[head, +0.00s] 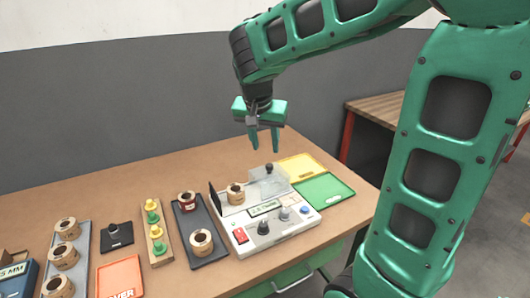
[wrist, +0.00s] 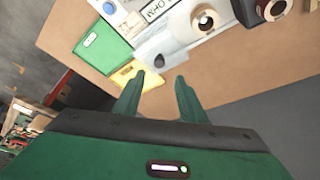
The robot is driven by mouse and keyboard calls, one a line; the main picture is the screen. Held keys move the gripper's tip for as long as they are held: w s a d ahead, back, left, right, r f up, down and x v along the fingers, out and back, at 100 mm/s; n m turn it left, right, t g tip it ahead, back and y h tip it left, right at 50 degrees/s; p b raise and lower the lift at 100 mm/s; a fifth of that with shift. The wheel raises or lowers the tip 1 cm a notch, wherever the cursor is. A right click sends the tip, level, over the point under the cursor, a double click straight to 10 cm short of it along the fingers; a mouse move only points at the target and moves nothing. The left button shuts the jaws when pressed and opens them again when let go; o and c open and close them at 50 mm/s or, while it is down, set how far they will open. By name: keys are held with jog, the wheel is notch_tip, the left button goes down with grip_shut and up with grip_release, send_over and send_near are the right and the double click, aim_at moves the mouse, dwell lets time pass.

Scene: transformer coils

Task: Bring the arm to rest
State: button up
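My gripper (head: 265,140) is at the end of my green arm, held in the air above the back part of the wooden table (head: 110,190). Its two green fingers point down and stand apart with nothing between them. In the wrist view my gripper (wrist: 158,95) also shows spread, empty fingers. It is behind and above the white tester (head: 268,228), apart from it. A coil (head: 236,194) sits on the tester, beside a clear cover (head: 268,182).
Yellow (head: 299,166) and green (head: 325,191) trays lie right of the tester. To its left are a dark tray (head: 207,250) with two coils, a wooden stand (head: 155,235) with yellow and green pieces, and a tray of coils (head: 62,260). Air around my gripper is clear.

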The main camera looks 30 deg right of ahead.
jog(key=shift+s+a+r, duration=0.15)
jog(key=shift+r, duration=0.25)
jog(key=s+d+f+n+g+y, duration=0.1)
jog(key=s+d+f, duration=0.1)
jog(key=s, duration=0.7)
jog(key=s+d+f+n+g+y, duration=0.1)
jog(key=s+f, duration=0.1)
jog(key=s, duration=0.7)
jog(key=s+d+f+n+g+y, duration=0.1)
jog(key=s+d+f, duration=0.1)
jog(key=s, duration=0.7)
jog(key=shift+s+d+f, duration=0.3)
jog(key=shift+f, duration=0.1)
jog(key=shift+w+f, duration=0.25)
jog(key=shift+w, duration=0.35)
